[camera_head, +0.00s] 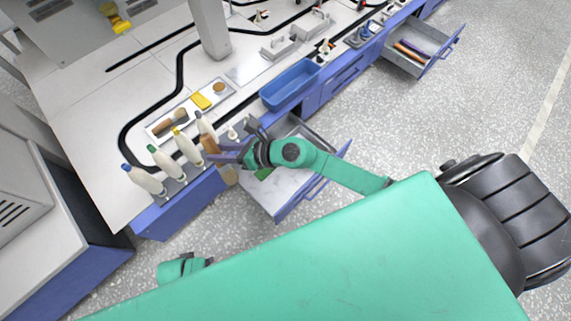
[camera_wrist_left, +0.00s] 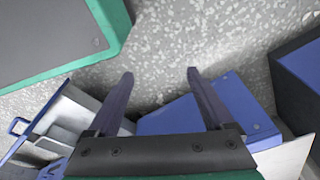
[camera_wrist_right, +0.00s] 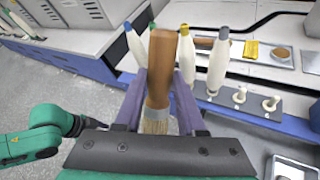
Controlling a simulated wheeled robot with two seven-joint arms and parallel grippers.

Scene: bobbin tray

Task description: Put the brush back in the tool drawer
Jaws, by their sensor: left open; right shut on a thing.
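The brush (camera_wrist_right: 162,75) has a brown wooden handle and pale bristles; in the right wrist view its handle points up and its bristles point down. My right gripper (camera_head: 222,155) is shut on it, and the brush (camera_head: 209,144) is near the bottle row at the counter edge in the head view. Another open drawer (camera_head: 404,66) farther off holds several long colored items. My left gripper (camera_wrist_left: 160,73) is open and empty, above the floor.
A blue bin (camera_head: 290,86) sits on the counter farther right. The floor beyond the drawers is clear.

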